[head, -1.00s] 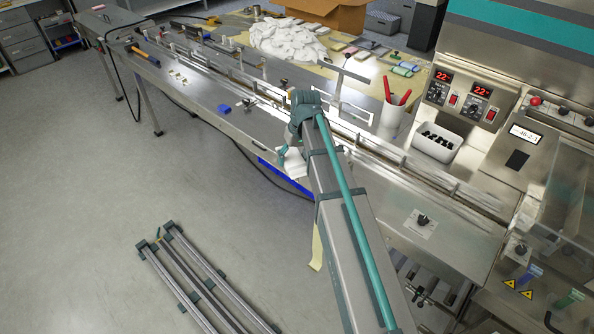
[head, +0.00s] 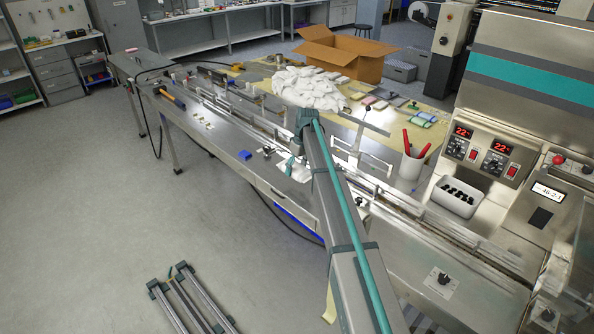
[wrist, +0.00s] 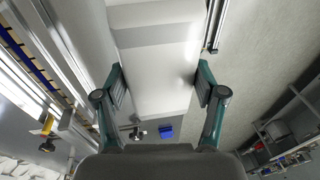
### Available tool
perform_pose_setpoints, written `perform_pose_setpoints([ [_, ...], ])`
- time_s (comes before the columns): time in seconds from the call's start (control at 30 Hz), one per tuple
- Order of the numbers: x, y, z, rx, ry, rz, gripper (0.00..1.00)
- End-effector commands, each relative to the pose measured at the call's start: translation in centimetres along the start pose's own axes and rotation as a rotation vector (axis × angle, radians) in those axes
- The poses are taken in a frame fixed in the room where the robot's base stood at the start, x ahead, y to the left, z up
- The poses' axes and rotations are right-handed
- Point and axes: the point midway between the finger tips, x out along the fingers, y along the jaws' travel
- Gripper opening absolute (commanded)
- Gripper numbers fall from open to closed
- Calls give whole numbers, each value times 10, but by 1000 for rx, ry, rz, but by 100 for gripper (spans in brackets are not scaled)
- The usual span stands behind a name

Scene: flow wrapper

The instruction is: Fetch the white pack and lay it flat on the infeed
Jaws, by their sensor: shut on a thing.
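The white pack (wrist: 158,75) fills the space between the two fingers of my gripper (wrist: 160,88) in the wrist view, with a greyer band across its upper part. My gripper is shut on it, one finger at each side. In the head view, my own arm hides most of the gripper, and a white patch of the pack (head: 292,170) shows just left of the arm's end. It appears over the steel bench; its height there is hard to tell. The infeed (head: 405,208) is the long railed channel running towards the wrapper at right, partly hidden behind my arm.
A blue block (head: 245,155) lies on the bench left of my arm. White pouches (head: 305,88) are heaped on the table behind, near a cardboard box (head: 340,52). A cup with red-handled tools (head: 411,165) and a white tray (head: 455,197) stand beyond the channel.

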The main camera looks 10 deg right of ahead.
Motion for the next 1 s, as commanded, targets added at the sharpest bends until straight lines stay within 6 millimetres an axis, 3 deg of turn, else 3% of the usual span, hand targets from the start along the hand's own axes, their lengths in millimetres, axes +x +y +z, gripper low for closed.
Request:
perform_pose_setpoints([
  [0.6,50,7,6,2,0,0,34],
  [1.0,60,9,7,2,1,1,34],
])
